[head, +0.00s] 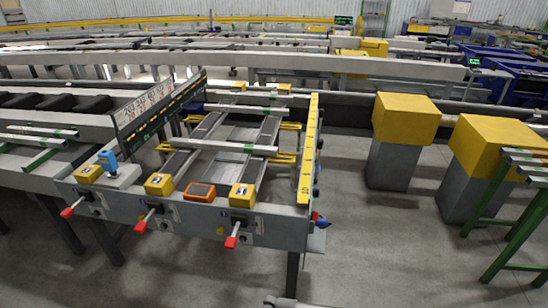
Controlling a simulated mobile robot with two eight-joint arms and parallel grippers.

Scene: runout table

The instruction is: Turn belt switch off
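The runout table (180,210) stands ahead, with a grey front panel facing me. Three levers with red tips stick out of this panel: left (68,212), middle (141,225) and right (231,241). All three tips point down toward the lower left. Yellow boxes (158,184) and one orange box (200,192) sit on the panel's top edge. A blue device (108,161) stands at its left end, and a blue knob (320,220) is at its right end. I cannot tell which of these is the belt switch. Neither gripper can be made out.
Two yellow-topped grey blocks (405,120) stand right of the table, and a green frame (520,215) is at the far right. A yellow scale rail (309,150) runs along the table's right side. Grey floor (390,250) is clear at front right. A small grey part shows at the bottom edge.

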